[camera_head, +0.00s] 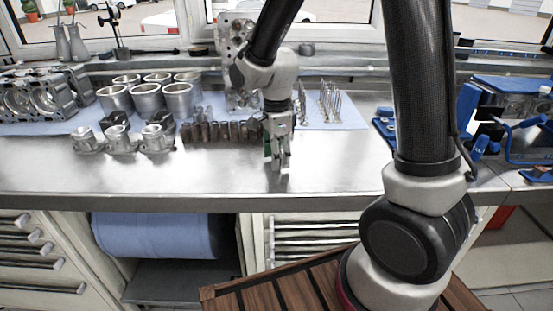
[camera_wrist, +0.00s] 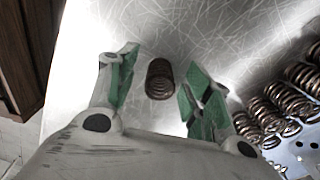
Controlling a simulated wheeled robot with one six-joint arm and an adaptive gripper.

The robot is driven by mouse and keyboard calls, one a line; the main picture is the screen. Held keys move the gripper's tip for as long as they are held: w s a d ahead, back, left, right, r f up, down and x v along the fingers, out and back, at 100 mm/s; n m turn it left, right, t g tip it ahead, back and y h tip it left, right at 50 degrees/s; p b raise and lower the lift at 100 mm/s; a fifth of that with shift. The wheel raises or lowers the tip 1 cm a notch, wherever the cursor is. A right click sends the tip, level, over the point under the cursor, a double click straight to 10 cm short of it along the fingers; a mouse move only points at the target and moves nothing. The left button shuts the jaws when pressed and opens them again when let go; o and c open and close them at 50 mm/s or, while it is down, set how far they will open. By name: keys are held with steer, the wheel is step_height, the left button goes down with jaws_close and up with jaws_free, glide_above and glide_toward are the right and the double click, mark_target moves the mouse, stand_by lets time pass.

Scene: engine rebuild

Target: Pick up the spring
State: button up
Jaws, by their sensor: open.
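In the wrist view a dark coiled spring (camera_wrist: 159,79) stands on the steel worktop, apart from the other springs. My gripper (camera_wrist: 158,88) is open, with one green-padded finger on each side of the spring. The spring is between the fingers, closer to the right one, and no clear contact shows. In the head view my gripper (camera_head: 280,165) points down over the front part of the bench, and the lone spring cannot be made out there. More springs (camera_wrist: 267,112) stand in rows at the right of the wrist view; they also show in the head view (camera_head: 215,132).
Metal cylinders (camera_head: 178,99) and pistons (camera_head: 155,138) stand left of my gripper on the bench. Thin upright valves (camera_head: 329,103) stand on a blue mat behind it to the right. A blue vise-like device (camera_head: 515,110) is far right. The bench front (camera_head: 200,180) is clear.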

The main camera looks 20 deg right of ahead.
steer(key=c, duration=1.1)
steer(key=shift+r, duration=0.1)
